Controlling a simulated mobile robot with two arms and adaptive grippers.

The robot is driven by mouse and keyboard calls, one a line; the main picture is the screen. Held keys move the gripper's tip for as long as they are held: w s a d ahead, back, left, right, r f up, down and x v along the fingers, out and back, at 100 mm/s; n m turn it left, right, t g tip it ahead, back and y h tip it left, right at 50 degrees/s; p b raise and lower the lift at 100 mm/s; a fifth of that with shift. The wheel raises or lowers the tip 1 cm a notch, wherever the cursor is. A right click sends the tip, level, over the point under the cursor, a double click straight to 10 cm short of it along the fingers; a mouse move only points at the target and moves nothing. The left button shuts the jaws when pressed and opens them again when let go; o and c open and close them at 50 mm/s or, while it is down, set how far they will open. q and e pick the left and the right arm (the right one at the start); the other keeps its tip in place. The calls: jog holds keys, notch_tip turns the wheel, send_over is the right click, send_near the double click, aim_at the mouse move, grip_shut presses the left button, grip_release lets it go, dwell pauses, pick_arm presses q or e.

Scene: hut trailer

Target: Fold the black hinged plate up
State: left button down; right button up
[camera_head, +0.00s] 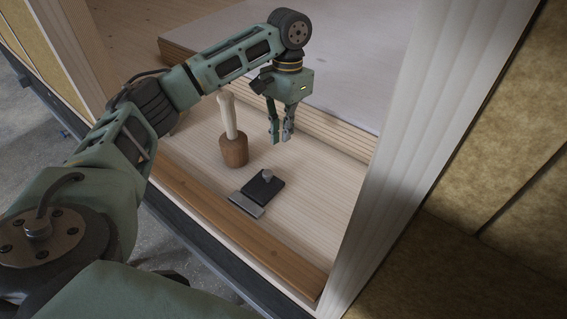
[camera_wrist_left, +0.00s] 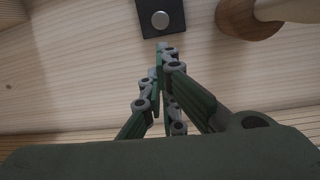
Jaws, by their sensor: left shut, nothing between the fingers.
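The black hinged plate (camera_head: 263,188) lies flat on the pale wooden floor, with a round grey knob (camera_head: 267,175) on top. A grey metal strip (camera_head: 246,205) lies along its near edge. In the left wrist view the black plate (camera_wrist_left: 161,17) is at the top edge, partly cut off, with its round knob (camera_wrist_left: 160,19) showing. My left gripper (camera_head: 280,139) points down behind the plate, apart from it. Its fingers are shut and empty; they also show in the left wrist view (camera_wrist_left: 165,52), just below the plate. My right gripper is not in view.
A wooden mallet (camera_head: 233,150) stands head down to the left of the plate, its pale handle upright. A brown wooden sill (camera_head: 240,240) runs along the front. A pale upright post (camera_head: 400,170) stands at the right. A raised platform (camera_head: 330,60) is behind.

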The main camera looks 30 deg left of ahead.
aim_at(263, 183)
pick_arm(q)
jog(key=f, duration=0.3)
jog(key=s+f+p, duration=0.1)
jog(key=f, duration=0.2)
jog(key=f+p, duration=0.1)
jog(key=f, duration=0.3)
jog(key=shift+s+d, duration=0.2)
jog(key=shift+d, duration=0.1)
jog(key=shift+w, duration=0.15)
